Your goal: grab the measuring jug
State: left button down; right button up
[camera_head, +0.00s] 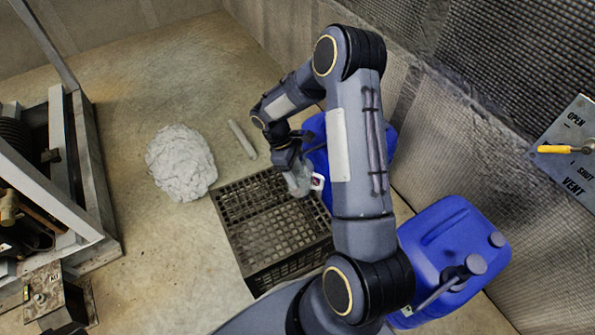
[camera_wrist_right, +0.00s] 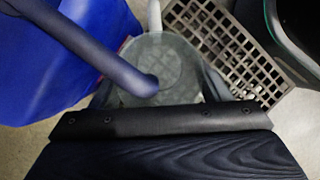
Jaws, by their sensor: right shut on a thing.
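The measuring jug (camera_head: 298,184) is clear and greyish. In the head view it hangs below my right gripper (camera_head: 290,160), over the far right part of the dark crate. My right gripper is shut on the jug; its fingers are small and partly hidden in the head view. In the right wrist view the jug (camera_wrist_right: 165,62) shows as a round see-through shape just ahead of the gripper, with crate grid behind it. I cannot tell exactly which part of the jug is held. My left gripper is not in view.
The open black crate (camera_head: 240,257) stands on the floor. Blue containers (camera_head: 452,250) stand right of it and behind my arm. A crumpled grey-white heap (camera_head: 181,162) and a pale bar (camera_head: 241,139) lie left. A vent plate (camera_head: 572,150) with yellow handle is on the right wall.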

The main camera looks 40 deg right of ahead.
notch_tip(320, 180, up, 2)
jog(key=shift+r+p, duration=0.15)
jog(key=shift+p, duration=0.25)
jog(key=w+a+p, duration=0.3)
jog(key=a, duration=1.6)
jog(key=shift+w+f, duration=0.15)
jog(key=shift+f, duration=0.1)
jog(key=shift+a, duration=0.15)
dwell(1.2)
